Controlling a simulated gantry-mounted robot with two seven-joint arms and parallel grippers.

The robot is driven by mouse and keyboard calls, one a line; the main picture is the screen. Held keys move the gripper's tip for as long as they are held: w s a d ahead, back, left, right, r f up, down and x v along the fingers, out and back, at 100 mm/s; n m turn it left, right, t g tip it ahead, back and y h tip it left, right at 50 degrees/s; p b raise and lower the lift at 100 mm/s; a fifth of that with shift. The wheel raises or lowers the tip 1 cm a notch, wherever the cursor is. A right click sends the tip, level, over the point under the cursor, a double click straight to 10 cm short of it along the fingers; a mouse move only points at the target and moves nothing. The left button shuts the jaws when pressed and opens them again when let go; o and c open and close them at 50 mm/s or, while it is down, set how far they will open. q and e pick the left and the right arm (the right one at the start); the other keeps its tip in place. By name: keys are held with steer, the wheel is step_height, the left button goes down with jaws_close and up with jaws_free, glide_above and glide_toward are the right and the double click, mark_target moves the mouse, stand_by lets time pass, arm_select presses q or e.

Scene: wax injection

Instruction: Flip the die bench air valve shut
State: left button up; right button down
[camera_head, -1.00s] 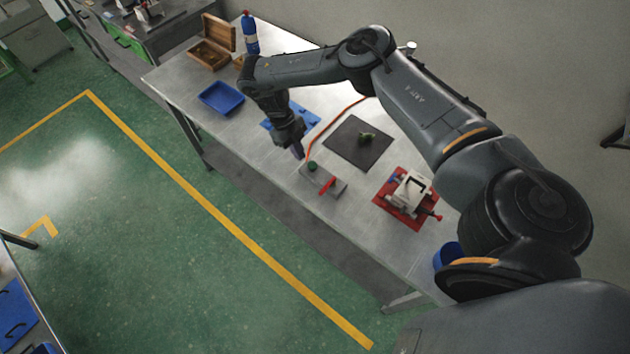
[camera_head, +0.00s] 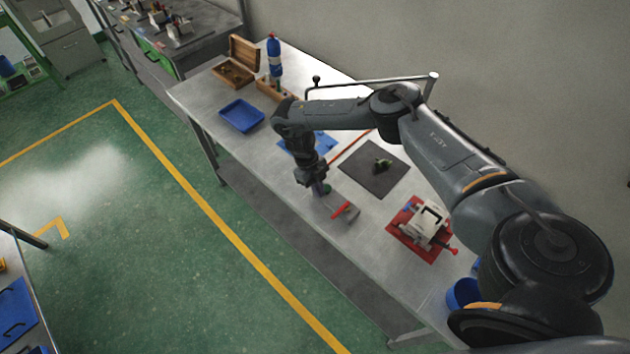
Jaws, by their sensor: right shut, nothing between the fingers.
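The air valve is a small grey block (camera_head: 353,217) near the front edge of the steel bench, with a red lever (camera_head: 343,210) lying across its top. The lever's exact valve position is too small to tell. My right gripper (camera_head: 323,190) points down at the block's far-left end, just left of the red lever. It is shut and empty. It partly hides that end of the block and the green knob there. I cannot tell whether its fingertips touch anything. My left gripper is out of view.
A dark mat (camera_head: 362,178) with a small green item lies behind the valve. A red plate (camera_head: 403,240) with a white clamped die sits to the right. A blue tray (camera_head: 241,116), wooden box (camera_head: 240,62) and blue bottle (camera_head: 274,58) are further left. An orange hose runs behind the gripper.

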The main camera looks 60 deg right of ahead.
mark_target(340, 211)
steer(key=x, duration=0.3)
steer(key=shift+s+r+p, duration=0.1)
steer(key=shift+s+p, duration=0.05)
steer(key=shift+p, duration=0.25)
steer(key=shift+s+a+r+p, duration=0.1)
steer(key=shift+s+r+p, duration=0.05)
steer(key=shift+s+p, duration=0.35)
steer(key=shift+s+a+p, duration=0.1)
steer(key=shift+s+p, duration=0.2)
steer(key=shift+s, duration=0.5)
steer(key=shift+s+a, duration=0.15)
steer(key=shift+s, duration=0.3)
